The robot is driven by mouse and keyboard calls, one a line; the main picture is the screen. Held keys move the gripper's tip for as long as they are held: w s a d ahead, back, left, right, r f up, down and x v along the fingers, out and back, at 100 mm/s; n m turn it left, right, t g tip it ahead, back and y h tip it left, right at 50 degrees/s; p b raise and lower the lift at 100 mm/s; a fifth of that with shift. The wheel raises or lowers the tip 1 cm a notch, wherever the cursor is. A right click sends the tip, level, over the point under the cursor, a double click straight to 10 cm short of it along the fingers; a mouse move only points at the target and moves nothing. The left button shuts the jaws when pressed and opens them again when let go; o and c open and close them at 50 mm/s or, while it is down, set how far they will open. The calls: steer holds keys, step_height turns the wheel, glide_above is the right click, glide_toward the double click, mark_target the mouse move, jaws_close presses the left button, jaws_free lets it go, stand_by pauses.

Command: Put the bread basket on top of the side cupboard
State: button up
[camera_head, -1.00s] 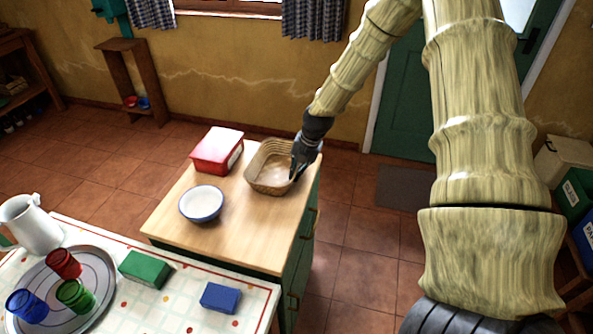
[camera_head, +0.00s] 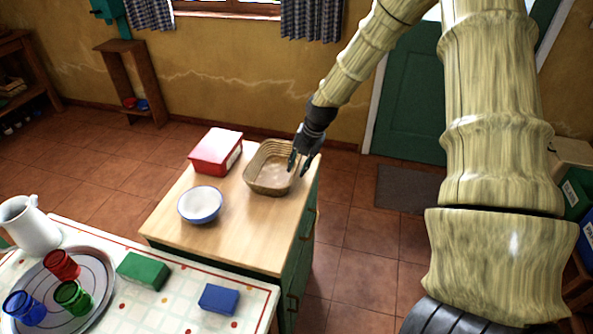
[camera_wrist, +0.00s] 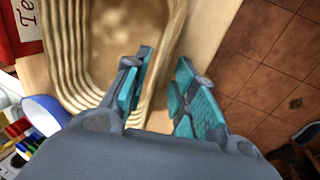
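The bread basket (camera_head: 262,184), a tan woven basket, sits upright on the wooden top of the green side cupboard (camera_head: 215,240), near its back right edge. My gripper (camera_head: 300,163) is at the basket's right side, pointing down. In the wrist view my gripper (camera_wrist: 164,65) has its teal fingers spread apart. One finger is on the inner side of the basket's (camera_wrist: 80,85) rim and the other is outside, with a gap to the wall. Whether the inner finger touches the rim I cannot tell.
A red box (camera_head: 216,151) stands left of the basket, and a white bowl (camera_head: 200,204) in front of it. A table (camera_head: 185,312) in front holds a tray (camera_head: 92,313), cups, a jug (camera_head: 30,226) and green and blue blocks. The cupboard's front right top is clear.

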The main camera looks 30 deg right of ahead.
steer(key=b+v, duration=0.1)
steer(key=v, duration=0.7)
steer(key=shift+r, duration=0.3)
